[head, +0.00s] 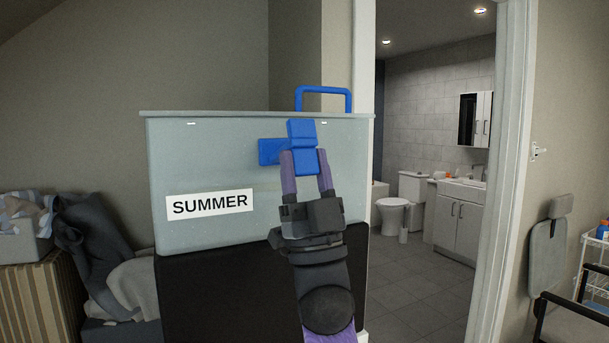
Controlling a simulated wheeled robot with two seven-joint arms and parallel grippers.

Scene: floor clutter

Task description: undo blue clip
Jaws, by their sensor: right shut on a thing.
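The blue clip (301,132) is on the front of a pale grey box (210,145), just under its lid rim. A blue piece (269,151) sticks out to its left. My right gripper (305,160) comes up from below, its two purple fingers on either side of the clip's lower part, shut on it. The fingers cover the clip's lower sides, and I cannot tell whether it is latched. The box's lid (225,114) looks level and seated. My left gripper is not in view.
A blue handle (324,90) stands above the lid at the right. The box carries a SUMMER label (209,204) and rests on a black block (220,300). Cloths (90,235) lie piled at left.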

